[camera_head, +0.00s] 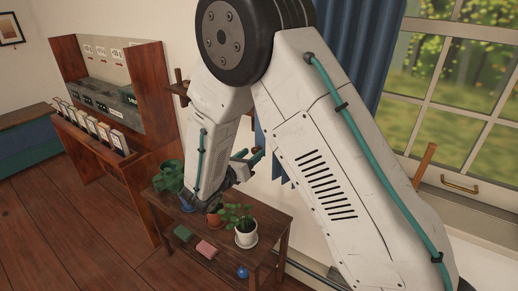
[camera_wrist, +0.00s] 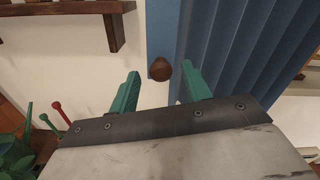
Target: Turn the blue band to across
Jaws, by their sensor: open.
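In the wrist view a flat blue band (camera_wrist: 163,28) hangs upright beside the folded blue curtain (camera_wrist: 238,45). A round brown knob (camera_wrist: 159,69) sits at its lower end. My gripper (camera_wrist: 160,72) has teal fingers that stand apart, one on each side of the knob in the picture. Nothing is held between them. I cannot tell whether the fingertips reach the knob's depth. In the head view my gripper (camera_head: 249,157) is above the small table near the curtain's lower edge; my arm hides the band there.
A wooden table (camera_head: 273,214) below holds potted plants (camera_head: 244,223), a green block (camera_head: 183,233), a pink block (camera_head: 206,249) and a blue item (camera_head: 242,271). A wooden shelf (camera_wrist: 75,9) is upper left in the wrist view. A window (camera_head: 465,90) is at right.

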